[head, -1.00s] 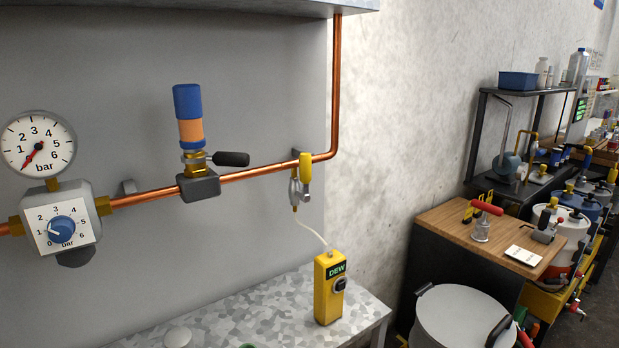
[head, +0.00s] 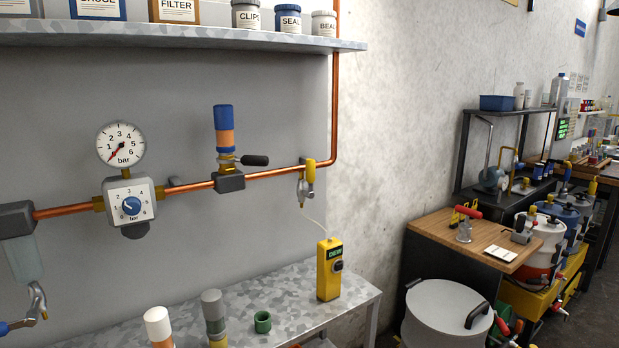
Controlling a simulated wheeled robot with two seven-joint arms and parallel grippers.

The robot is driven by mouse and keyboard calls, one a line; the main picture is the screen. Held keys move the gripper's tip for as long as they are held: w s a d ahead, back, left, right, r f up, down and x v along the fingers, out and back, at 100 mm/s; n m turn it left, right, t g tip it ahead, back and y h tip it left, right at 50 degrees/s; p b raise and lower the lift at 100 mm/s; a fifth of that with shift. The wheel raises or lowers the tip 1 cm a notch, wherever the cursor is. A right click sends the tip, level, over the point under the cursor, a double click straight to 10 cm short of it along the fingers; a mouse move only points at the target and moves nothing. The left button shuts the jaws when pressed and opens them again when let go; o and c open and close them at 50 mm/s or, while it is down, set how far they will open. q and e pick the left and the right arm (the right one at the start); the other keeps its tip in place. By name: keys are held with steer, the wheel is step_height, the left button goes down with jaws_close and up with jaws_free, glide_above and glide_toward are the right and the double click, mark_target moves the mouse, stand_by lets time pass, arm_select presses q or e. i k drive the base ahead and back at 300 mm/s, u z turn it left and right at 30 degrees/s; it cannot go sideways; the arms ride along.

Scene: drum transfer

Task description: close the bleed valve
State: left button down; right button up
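A copper pipe (head: 275,172) runs along the grey wall panel. A valve with a yellow lever (head: 310,170) hangs at its right end, with the lever upright. A thin pale hose runs from its silver fitting (head: 304,190) to a yellow DEW meter (head: 329,270). Further left, a black lever (head: 254,160) points right from a brass fitting under a blue and orange cylinder (head: 223,130). No label shows which one is the bleed valve. The round gauge (head: 121,145) has its red needle at the low end. Neither gripper is in view.
A shelf (head: 200,36) with jars overhangs the pipe. A speckled bench (head: 290,300) below holds two capped cylinders (head: 213,312) and a green ring (head: 263,322). A large pale drum (head: 447,315) and a wooden bench (head: 490,240) stand right.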

mark_target(311, 164)
steer(key=z, duration=0.75)
steer(key=i, duration=1.3)
steer(key=u, duration=0.3)
